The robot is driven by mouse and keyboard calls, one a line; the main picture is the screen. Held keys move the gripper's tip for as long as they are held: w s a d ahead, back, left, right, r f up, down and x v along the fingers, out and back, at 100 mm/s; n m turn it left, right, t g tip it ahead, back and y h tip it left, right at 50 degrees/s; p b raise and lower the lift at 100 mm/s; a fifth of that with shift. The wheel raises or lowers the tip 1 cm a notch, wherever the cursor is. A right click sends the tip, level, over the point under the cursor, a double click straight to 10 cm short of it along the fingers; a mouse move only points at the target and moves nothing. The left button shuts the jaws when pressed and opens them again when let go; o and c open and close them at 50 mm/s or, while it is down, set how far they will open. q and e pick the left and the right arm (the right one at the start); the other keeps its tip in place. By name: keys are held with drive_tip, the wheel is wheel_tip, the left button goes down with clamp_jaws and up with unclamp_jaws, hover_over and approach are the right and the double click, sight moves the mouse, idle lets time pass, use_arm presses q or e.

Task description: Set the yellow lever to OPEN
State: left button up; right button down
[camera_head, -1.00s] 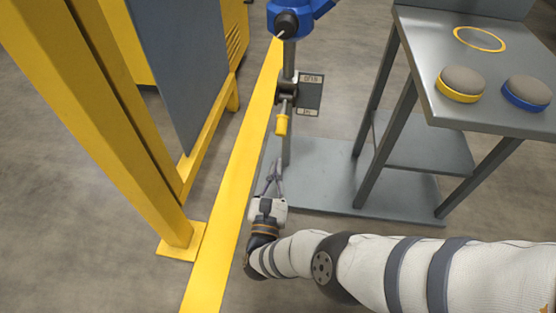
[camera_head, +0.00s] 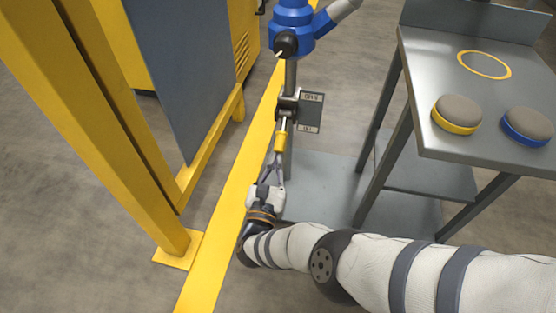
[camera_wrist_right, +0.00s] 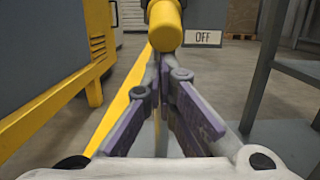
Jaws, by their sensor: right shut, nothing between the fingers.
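The yellow lever (camera_head: 280,142) hangs down from a dark pivot on a grey post. A dark label plate (camera_head: 310,113) sits to the right of the pivot. Its lower label reads OFF in the right wrist view (camera_wrist_right: 203,38), and the lever's end points down near that label. The upper label is too small to read surely. My right gripper (camera_head: 276,162) is shut and empty just below the lever's end. In the right wrist view the yellow grip (camera_wrist_right: 165,25) stands just beyond the fingertips; I cannot tell if they touch. My left gripper is not in view.
A blue device (camera_head: 292,25) with a black knob tops the post. A grey table (camera_head: 430,95) at the right carries a yellow-rimmed puck (camera_head: 457,114) and a blue-rimmed puck (camera_head: 527,126). A yellow frame (camera_head: 110,110) stands at the left. A yellow floor stripe (camera_head: 225,220) runs beside the post.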

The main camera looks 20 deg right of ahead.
sight(277, 148)
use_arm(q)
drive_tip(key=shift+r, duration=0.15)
